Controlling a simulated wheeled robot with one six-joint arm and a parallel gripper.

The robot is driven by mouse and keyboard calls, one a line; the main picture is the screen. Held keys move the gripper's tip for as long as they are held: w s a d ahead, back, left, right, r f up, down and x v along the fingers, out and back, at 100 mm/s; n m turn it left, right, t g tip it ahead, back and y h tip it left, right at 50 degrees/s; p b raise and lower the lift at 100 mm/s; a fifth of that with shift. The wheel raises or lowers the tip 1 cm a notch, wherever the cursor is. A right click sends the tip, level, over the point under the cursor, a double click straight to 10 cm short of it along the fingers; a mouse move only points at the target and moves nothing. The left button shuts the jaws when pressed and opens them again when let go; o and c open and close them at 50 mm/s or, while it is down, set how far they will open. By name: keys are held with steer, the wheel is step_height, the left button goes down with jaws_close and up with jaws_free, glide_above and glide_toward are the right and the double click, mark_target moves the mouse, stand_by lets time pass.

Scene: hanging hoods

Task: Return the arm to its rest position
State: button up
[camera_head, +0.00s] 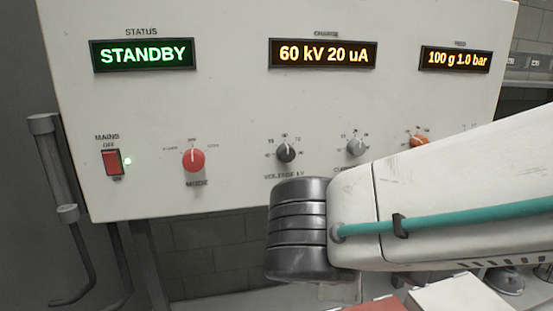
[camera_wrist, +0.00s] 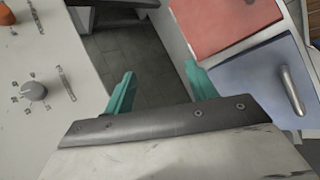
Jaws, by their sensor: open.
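My arm crosses the right side of the head view, in front of a pale control panel (camera_head: 240,100). My gripper is hidden behind my arm in the head view. In the wrist view my gripper (camera_wrist: 155,85) shows two teal fingers spread wide apart with nothing between them. Beyond the fingers is a dark tiled floor. The panel (camera_wrist: 30,130) with a grey knob (camera_wrist: 34,91) is to the left of the fingers, apart from them.
The panel carries a green STANDBY display (camera_head: 145,54), a red mains switch (camera_head: 113,162), a red mode knob (camera_head: 193,160) and a dark knob (camera_head: 286,152). In the wrist view, a red panel (camera_wrist: 222,22) and a blue panel with a handle (camera_wrist: 255,75) lie to the right.

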steer(key=s+d+m+g+y, duration=0.2)
steer(key=s+d+m+g, duration=0.1)
steer(key=s+d+m, duration=0.2)
steer(key=s+d+f+m+g+y, duration=0.1)
steer(key=s+d+m+g+y, duration=0.1)
steer(key=s+d+m, duration=0.3)
steer(key=d+m+y, duration=0.1)
steer(key=d+m, duration=0.3)
steer(key=d, duration=0.1)
steer(key=shift+m+g, duration=0.4)
steer(key=shift+d+f, duration=0.1)
